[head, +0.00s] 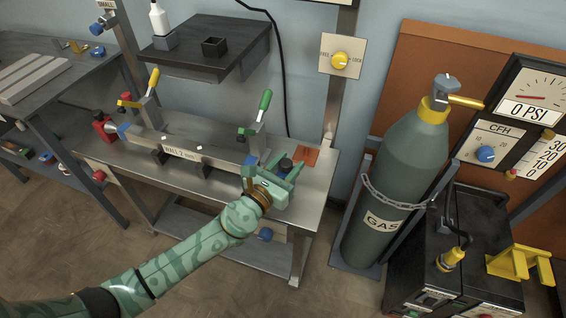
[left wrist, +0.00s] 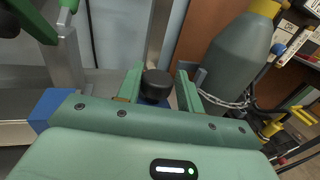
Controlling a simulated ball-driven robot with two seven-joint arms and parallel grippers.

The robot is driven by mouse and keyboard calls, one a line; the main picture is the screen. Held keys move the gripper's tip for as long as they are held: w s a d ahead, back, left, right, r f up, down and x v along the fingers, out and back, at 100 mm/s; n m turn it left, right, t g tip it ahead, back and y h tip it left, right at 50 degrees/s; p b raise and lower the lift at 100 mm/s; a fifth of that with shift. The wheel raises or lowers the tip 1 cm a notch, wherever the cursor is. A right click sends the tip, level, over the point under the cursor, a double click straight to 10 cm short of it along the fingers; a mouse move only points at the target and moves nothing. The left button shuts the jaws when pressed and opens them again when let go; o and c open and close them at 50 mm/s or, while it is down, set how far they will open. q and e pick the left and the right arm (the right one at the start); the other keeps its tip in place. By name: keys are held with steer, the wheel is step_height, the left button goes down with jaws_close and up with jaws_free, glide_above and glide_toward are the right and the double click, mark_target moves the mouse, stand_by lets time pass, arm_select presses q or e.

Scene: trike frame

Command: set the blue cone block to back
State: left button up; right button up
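A blue block (head: 251,160) sits at the right end of the metal tube on the bench; it also shows at the left of the left wrist view (left wrist: 52,106). Just right of it is a black knob (head: 286,164) with blue below, seen in the left wrist view as a black top (left wrist: 157,82) over a blue part (left wrist: 153,101). I cannot tell which part is the cone. My left gripper (head: 281,172) is open, with a finger on each side of the knob and small gaps visible. My right gripper is not in view.
The tube (head: 182,152) lies along the steel bench (head: 317,180) under yellow-handled (head: 153,82) and green-handled (head: 264,101) clamps. A dark shelf (head: 232,50) hangs behind. A chained gas cylinder (head: 402,165) stands right of the bench. An orange patch (head: 305,155) lies near the knob.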

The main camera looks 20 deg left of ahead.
arm_select(q)
steer(key=shift+o, duration=0.9)
steer(key=shift+d, duration=0.15)
steer(key=shift+s+a, duration=0.2)
steer(key=shift+s, duration=0.1)
steer(key=v, duration=1.5)
steer(key=shift+s+p, duration=0.25)
steer(key=shift+p, duration=0.15)
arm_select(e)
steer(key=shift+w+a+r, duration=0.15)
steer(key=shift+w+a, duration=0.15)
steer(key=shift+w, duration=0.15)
arm_select(q)
steer(key=shift+a, duration=0.1)
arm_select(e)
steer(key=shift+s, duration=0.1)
